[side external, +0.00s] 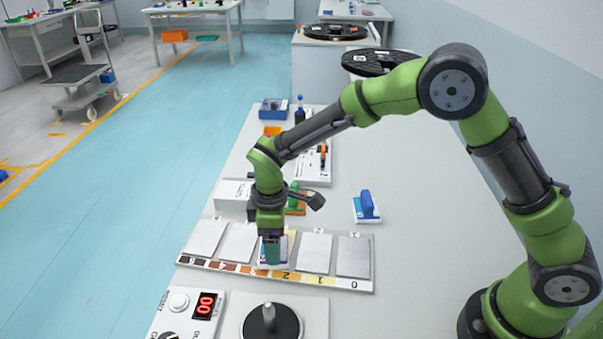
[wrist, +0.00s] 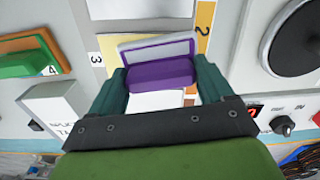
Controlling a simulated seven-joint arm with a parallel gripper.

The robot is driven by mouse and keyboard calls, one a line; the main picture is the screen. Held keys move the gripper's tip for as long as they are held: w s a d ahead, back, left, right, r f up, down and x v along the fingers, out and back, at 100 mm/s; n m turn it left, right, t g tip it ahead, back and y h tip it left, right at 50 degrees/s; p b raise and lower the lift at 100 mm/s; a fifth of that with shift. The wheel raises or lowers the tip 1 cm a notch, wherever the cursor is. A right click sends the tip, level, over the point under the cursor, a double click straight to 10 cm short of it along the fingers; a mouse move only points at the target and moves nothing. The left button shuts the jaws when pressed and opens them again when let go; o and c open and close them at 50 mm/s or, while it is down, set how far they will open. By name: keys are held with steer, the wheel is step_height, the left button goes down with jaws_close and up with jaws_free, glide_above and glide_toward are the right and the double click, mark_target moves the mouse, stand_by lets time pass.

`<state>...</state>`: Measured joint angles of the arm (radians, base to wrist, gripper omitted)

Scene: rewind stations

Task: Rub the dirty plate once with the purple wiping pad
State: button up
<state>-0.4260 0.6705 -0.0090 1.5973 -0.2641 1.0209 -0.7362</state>
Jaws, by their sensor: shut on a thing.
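My gripper (side external: 271,258) points down over the middle of a row of plates on a numbered strip (side external: 318,280). In the wrist view my gripper (wrist: 161,86) has its teal fingers on both sides of the purple wiping pad (wrist: 160,78) and is shut on its purple grip. The pad has a pale base; a little of it shows in the side view (side external: 290,238). The pad is at the middle plate, near the number 2, and hides most of that plate. I cannot tell whether it touches.
A blue pad (side external: 367,207) stands on the table at the right, and a green pad (side external: 294,198) stands behind my gripper. A counter box with a red display (side external: 205,305) and a black disc with a peg (side external: 270,323) are in front.

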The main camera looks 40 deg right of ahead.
steer(key=shift+w+d, duration=1.4)
steer(key=shift+d, duration=0.3)
steer(key=s+a, duration=0.3)
steer(key=shift+a, duration=0.35)
steer(key=shift+s+a+r, duration=0.1)
steer(key=shift+s+a, duration=0.05)
steer(key=shift+r, duration=3.95)
